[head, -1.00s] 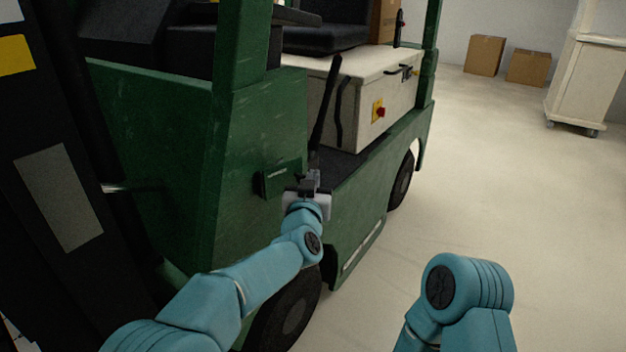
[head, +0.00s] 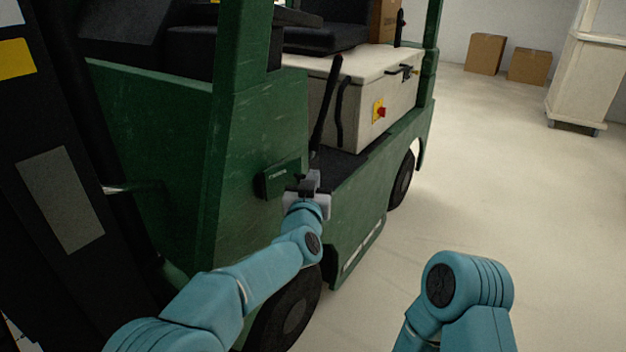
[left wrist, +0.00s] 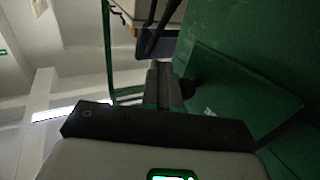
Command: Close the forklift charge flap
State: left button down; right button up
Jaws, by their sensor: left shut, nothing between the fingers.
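The forklift (head: 180,130) is dark green and fills the left half of the head view. Its charge flap (head: 282,179) is a small green plate with faint pale lettering, low on the corner panel, with a dark edge at its left. My left gripper (head: 311,183) is shut and empty, right beside the flap's right end; I cannot tell if they touch. In the left wrist view the flap (left wrist: 235,95) stands at the right, at an angle to the green body, and the shut fingers (left wrist: 163,85) are left of it. My right gripper is out of view.
A black lever (head: 326,105) rises behind the gripper, beside a cream battery box (head: 360,95) with a red knob. A front wheel (head: 290,315) is below my left arm. Cardboard boxes (head: 485,54) and a pale cart (head: 580,85) stand far off. The floor at right is clear.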

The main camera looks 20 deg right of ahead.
pick_arm(q)
jog(key=shift+w+p, duration=0.4)
jog(key=shift+p, duration=0.05)
dwell(2.0)
jog(key=shift+s+d, duration=0.1)
jog(key=shift+s, duration=0.05)
dwell(0.6)
